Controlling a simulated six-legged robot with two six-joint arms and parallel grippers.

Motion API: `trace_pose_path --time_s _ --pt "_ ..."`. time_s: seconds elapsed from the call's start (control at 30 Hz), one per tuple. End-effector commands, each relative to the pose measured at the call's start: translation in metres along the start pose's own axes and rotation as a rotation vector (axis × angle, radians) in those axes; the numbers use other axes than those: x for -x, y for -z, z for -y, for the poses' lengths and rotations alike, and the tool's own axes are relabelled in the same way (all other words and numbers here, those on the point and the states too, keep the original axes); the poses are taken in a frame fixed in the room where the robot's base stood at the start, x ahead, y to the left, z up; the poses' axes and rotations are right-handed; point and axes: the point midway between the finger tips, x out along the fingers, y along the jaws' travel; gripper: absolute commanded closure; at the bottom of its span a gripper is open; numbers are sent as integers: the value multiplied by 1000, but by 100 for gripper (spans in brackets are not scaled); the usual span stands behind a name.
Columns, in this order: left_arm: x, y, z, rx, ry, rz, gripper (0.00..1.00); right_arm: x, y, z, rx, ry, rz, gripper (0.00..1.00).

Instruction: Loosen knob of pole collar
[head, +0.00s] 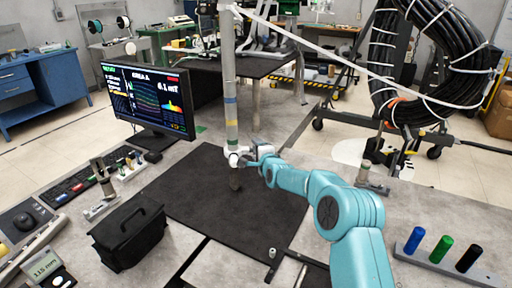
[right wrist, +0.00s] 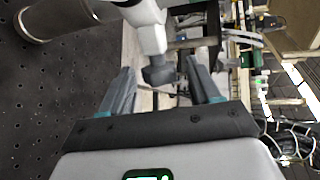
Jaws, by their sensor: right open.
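A grey upright pole (head: 231,100) with blue and yellow bands stands on the black perforated plate. A white collar (head: 234,151) sits low around it. In the right wrist view the collar's white arm (right wrist: 148,35) ends in a dark grey knob (right wrist: 158,75). The pole (right wrist: 55,18) shows at the upper left there. My right gripper (head: 252,152) is beside the collar, on its right. In the right wrist view my right gripper (right wrist: 159,66) is open, its fingers on either side of the knob, with gaps showing. My left gripper is not in view.
The black plate (head: 185,190) is mostly clear around the pole. A monitor (head: 148,98) stands behind on the left, and a black box (head: 130,232) at front left. A holder with blue, green and black cylinders (head: 440,248) is at the right. A thick cable coil (head: 385,60) hangs behind.

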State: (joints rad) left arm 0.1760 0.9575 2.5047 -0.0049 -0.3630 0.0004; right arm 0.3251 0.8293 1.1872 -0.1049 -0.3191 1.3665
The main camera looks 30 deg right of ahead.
Motion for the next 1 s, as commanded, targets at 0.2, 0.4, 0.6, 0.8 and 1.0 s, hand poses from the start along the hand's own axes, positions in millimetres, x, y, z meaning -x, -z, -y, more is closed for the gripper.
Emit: trace_pose_path --time_s 0.2,0.4,0.6,0.8,1.0 --pt "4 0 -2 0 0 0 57 -15 0 0 0 0 0 38" --pt "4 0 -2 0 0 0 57 -17 0 0 0 0 0 38" --pt "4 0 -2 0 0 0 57 -17 0 0 0 0 0 61" --pt "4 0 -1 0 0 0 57 -16 0 0 0 0 0 90" --pt "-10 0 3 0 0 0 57 -17 1 -4 4 20 -1 90"
